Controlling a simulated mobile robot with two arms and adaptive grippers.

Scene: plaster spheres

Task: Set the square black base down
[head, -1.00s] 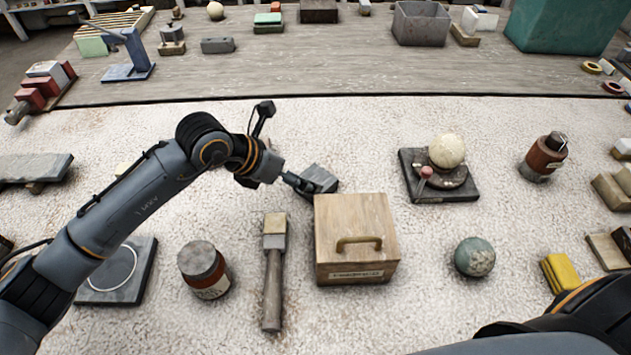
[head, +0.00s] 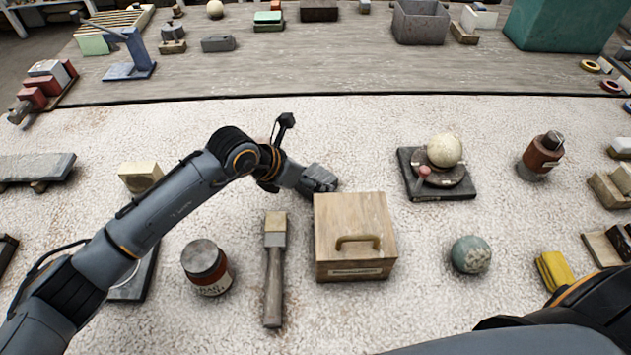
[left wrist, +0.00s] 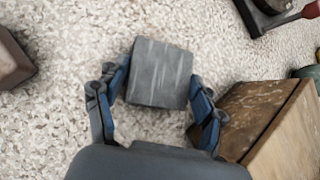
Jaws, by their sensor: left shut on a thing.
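The square black base (left wrist: 160,74) shows in the left wrist view as a dark grey square block with pale streaks. My left gripper (left wrist: 157,82) is shut on it, with one blue finger on each side. In the head view my left gripper (head: 314,179) is just behind the back left corner of the wooden box and largely hides the base. I cannot tell whether the base touches the speckled surface. My right gripper is out of view.
The wooden box (head: 355,238) with a brass handle is close by. A pale sphere (head: 444,150) rests on a dark stand to the right. Speckled surface behind the gripper is clear.

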